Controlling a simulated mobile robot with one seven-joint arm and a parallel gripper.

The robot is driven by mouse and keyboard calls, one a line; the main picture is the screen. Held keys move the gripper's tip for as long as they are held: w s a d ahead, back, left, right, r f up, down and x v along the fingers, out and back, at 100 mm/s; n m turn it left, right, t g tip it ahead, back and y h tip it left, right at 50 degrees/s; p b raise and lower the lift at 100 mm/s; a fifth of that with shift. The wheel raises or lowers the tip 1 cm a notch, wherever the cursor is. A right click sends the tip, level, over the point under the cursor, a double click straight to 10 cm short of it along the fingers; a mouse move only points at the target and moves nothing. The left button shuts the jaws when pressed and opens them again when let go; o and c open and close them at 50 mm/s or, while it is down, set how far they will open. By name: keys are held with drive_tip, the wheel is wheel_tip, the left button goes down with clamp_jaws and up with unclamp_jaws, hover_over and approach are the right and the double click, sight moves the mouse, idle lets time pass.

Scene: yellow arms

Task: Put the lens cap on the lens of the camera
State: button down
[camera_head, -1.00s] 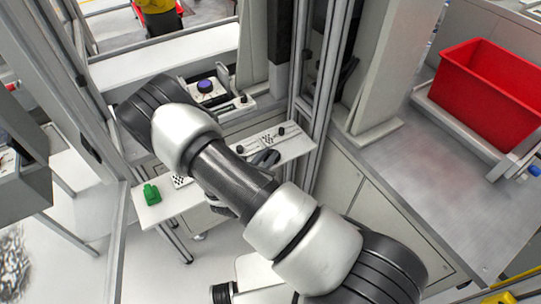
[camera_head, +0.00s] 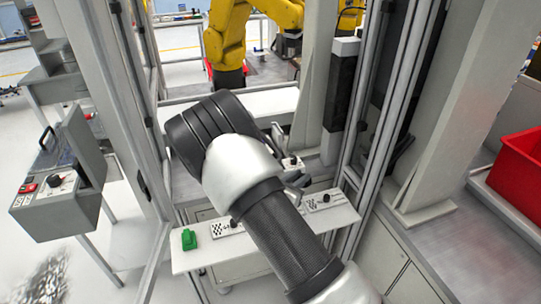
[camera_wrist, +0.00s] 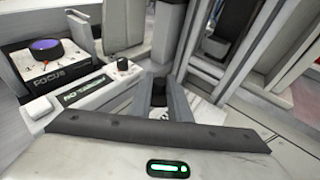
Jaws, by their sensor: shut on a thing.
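My gripper (camera_wrist: 160,98) is shut on a small dark piece (camera_wrist: 159,83), which looks like the lens cap. The fingers hide part of it. In the head view my arm hides the disc and most of the gripper.
A white panel with a black knob (camera_wrist: 122,64) and a small display stands beside the box. A pale shelf (camera_head: 200,262) carries a green block (camera_head: 189,239) and knobbed panels. Metal posts (camera_head: 362,130) rise at the right. A yellow robot arm (camera_head: 226,40) stands behind.

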drive_tip(key=w+a+r+n+t+y+b, duration=0.1)
drive_tip(key=w+a+r+n+y, duration=0.1)
drive_tip(key=w+a+r, duration=0.6)
drive_tip(key=w+a+r+n+t+y, duration=0.1)
drive_tip(key=w+a+r+n+y, duration=0.15)
drive_tip(key=w+a+r, duration=0.6)
drive_tip(key=shift+m, duration=0.25)
drive_tip(key=f, duration=0.3)
drive_tip(key=w+d+f, duration=0.1)
drive_tip(key=f, duration=0.2)
drive_tip(key=w+d+f, duration=0.1)
drive_tip(key=f, duration=0.2)
drive_tip(key=shift+w+d, duration=0.15)
drive_tip(key=shift+w, duration=0.05)
drive_tip(key=shift+f, duration=2.2)
drive_tip(key=shift+f+b, duration=0.2)
drive_tip(key=shift+b, duration=0.25)
drive_tip(key=c, duration=1.9)
unclamp_jaws()
drive_tip(key=shift+r, duration=0.1)
